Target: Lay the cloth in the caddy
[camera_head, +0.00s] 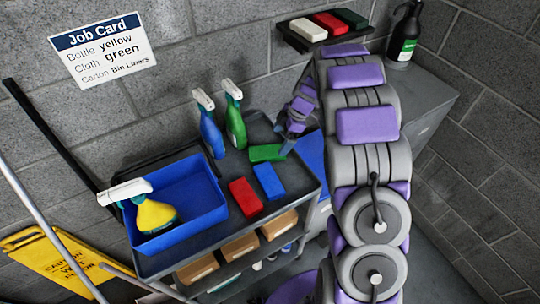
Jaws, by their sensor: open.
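The caddy (207,177) is an open blue tub on the left of the cart top, with a yellow spray bottle (155,214) in it, leaning on its side. A green cloth (266,153) lies flat on the cart at the back right. A red cloth (245,196) and a blue cloth (269,181) lie in front of it. My gripper (286,149) is open at the right end of the green cloth; whether it touches the cloth I cannot tell. The job card (102,48) on the wall reads bottle yellow, cloth green, carton bin liners.
A blue spray bottle (210,127) and a green one (235,117) stand behind the cloths. Cartons (240,247) sit on the cart's lower shelf. A wall shelf holds white, red and green blocks (330,23). A black bottle (404,38) stands on the grey cabinet (425,92).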

